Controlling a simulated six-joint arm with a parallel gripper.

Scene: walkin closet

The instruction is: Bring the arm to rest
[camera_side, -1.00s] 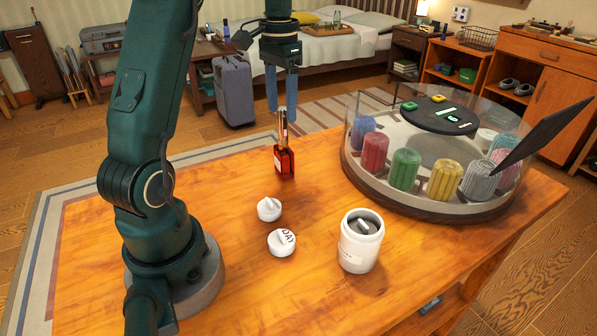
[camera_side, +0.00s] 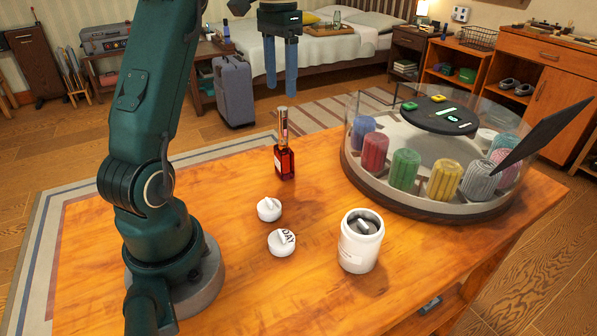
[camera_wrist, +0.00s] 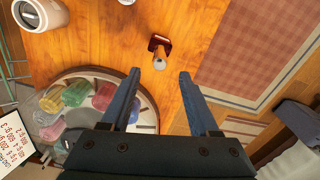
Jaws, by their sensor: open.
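My gripper (camera_side: 281,80) is open and empty, raised above the far side of the table, with its blue fingers pointing down. In the wrist view the two fingers (camera_wrist: 157,88) stand apart with nothing between them. A small bottle of red liquid (camera_side: 284,160) with a tall clear and dark neck stands upright on the table below the gripper, apart from it. The bottle also shows in the wrist view (camera_wrist: 160,45), beyond the fingertips.
A round clear-walled carousel (camera_side: 430,205) with coloured ribbed containers stands at the right. A dark panel (camera_side: 545,137) tilts over its edge. A white jar (camera_side: 358,250) and two white caps, one plain (camera_side: 268,212) and one marked DAY (camera_side: 281,246), are on the table (camera_side: 230,290).

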